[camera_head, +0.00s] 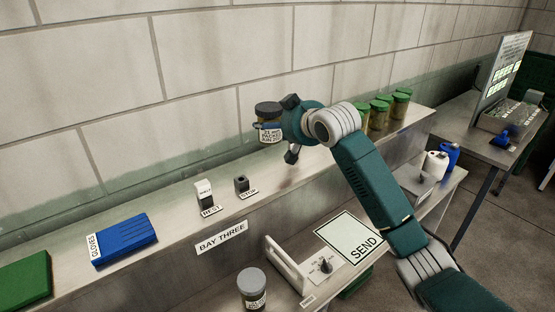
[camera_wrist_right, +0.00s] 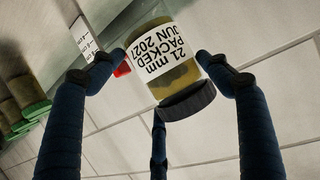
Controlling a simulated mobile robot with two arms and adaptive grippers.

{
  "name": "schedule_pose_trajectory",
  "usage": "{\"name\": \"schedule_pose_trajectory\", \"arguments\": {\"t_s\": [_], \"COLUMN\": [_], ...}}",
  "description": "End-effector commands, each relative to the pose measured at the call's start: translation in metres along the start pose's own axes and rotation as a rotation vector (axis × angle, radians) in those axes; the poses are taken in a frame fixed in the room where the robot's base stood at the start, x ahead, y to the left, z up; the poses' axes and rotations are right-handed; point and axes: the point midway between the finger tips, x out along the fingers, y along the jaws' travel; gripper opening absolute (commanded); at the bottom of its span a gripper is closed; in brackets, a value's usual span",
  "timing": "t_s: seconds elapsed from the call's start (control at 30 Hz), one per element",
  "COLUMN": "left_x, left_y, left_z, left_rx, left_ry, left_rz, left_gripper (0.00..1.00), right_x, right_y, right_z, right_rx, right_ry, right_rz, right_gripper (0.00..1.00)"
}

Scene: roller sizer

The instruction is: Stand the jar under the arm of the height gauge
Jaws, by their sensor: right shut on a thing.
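The jar (camera_head: 269,131) has a dark lid and a white label, and is upright in the head view. My right gripper (camera_head: 288,128) is shut on it and holds it near the wall, above the back ledge. In the right wrist view the jar (camera_wrist_right: 172,70) sits between the fingers of my right gripper (camera_wrist_right: 162,72). Its label reads 21 mm, packed Jun 2027. Beside one finger are a white marked strip (camera_wrist_right: 88,42) and a red piece (camera_wrist_right: 122,69); I cannot tell whether they belong to the height gauge. My left gripper is not in view.
The ledge holds a blue gloves box (camera_head: 125,238), small blocks at REST (camera_head: 203,193) and STOP (camera_head: 241,184), and several green-lidded jars (camera_head: 378,113). Below are another jar (camera_head: 252,288), a pale bracket (camera_head: 286,264) and a SEND mat (camera_head: 347,238). The ledge near STOP is clear.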

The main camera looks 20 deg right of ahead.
Motion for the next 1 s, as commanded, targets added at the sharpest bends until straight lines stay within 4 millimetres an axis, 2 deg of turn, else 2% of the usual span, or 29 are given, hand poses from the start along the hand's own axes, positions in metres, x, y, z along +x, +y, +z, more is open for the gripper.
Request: {"name": "schedule_pose_trajectory", "arguments": {"t_s": [0.1, 0.3, 0.47, 0.73, 1.0], "left_x": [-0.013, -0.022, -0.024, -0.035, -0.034], "left_y": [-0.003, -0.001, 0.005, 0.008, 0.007], "left_z": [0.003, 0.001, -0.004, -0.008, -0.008], "left_rx": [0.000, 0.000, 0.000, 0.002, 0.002], "left_ry": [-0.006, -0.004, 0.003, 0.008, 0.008], "left_rz": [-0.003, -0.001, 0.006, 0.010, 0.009], "left_gripper": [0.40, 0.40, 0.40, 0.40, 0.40], "right_x": [0.011, 0.026, 0.032, 0.046, 0.049], "right_y": [0.002, 0.004, 0.005, 0.007, 0.008], "right_z": [0.028, 0.066, 0.077, 0.111, 0.117], "right_rx": [0.001, 0.000, 0.000, 0.000, -0.001], "right_ry": [-0.003, 0.001, 0.005, 0.003, 0.007], "right_rz": [0.001, 0.000, -0.001, 0.000, 0.000], "right_gripper": [0.38, 0.38, 0.38, 0.38, 0.38]}}
